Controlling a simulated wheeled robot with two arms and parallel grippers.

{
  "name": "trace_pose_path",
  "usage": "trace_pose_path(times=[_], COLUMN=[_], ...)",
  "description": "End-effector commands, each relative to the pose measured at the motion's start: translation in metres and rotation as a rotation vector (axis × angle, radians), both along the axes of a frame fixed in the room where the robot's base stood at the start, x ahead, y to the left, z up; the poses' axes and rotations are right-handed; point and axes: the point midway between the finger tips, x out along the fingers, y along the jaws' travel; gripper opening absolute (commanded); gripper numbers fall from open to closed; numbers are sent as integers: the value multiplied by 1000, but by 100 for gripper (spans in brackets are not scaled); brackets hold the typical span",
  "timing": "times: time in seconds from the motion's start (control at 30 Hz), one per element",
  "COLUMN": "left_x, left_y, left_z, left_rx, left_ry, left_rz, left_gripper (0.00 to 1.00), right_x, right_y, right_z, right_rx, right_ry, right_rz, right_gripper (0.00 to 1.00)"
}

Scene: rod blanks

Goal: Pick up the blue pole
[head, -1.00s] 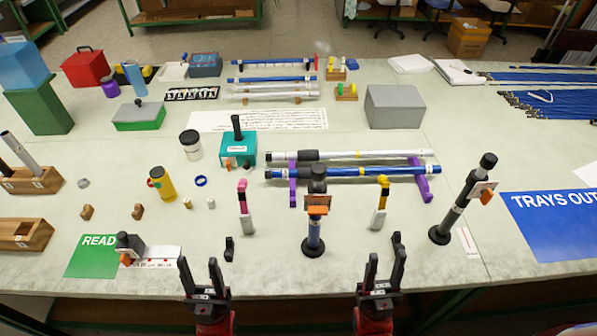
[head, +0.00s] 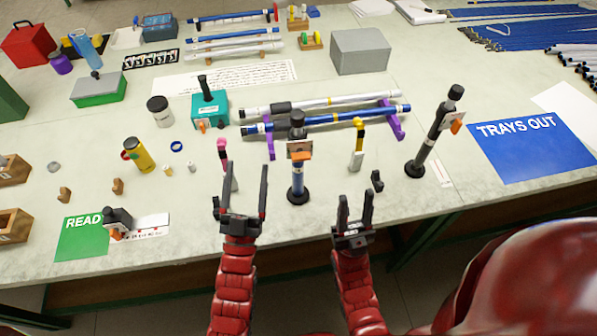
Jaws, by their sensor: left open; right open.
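A blue pole (head: 350,119) with a black grip and white bands lies across two purple stands (head: 394,124), next to a silver-white pole (head: 331,102) just behind it. My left gripper (head: 244,176) is open and empty over the front of the table, nearer to me than the blue pole and left of the post. My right gripper (head: 356,196) is open and empty at the front edge, right of the post. Both grippers are apart from the pole.
A pink-topped tool (head: 222,154) stands by the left gripper, partly hidden. A yellow-topped tool (head: 357,147) and a tilted black post (head: 434,133) stand at right. Other blue and white rods (head: 234,37) lie on a rack behind. A grey box (head: 360,51) is beyond the poles.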

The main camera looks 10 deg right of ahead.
Motion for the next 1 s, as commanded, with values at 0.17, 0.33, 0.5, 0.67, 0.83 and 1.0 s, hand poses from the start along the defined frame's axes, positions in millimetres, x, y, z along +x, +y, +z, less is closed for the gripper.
trace_pose_path(times=[0.17,0.33,0.5,0.67,0.83,1.0], left_x=[5,-14,-36,-38,-15,8], left_y=[-45,-62,-61,-62,-72,-83], left_z=[-49,-101,-134,-149,-164,-175], left_rx=[116,230,304,324,321,319], left_ry=[364,672,861,915,909,908], left_rz=[-74,-112,-125,-127,-126,-127], left_gripper=[77,77,77,77,77,77], right_x=[0,0,0,0,0,0], right_y=[0,0,0,0,0,0], right_z=[5,8,10,1,-32,-65], right_rx=[0,0,0,0,0,0], right_ry=[0,0,0,0,0,0], right_rz=[0,0,0,0,0,0], right_gripper=[44,44,44,44,44,44])
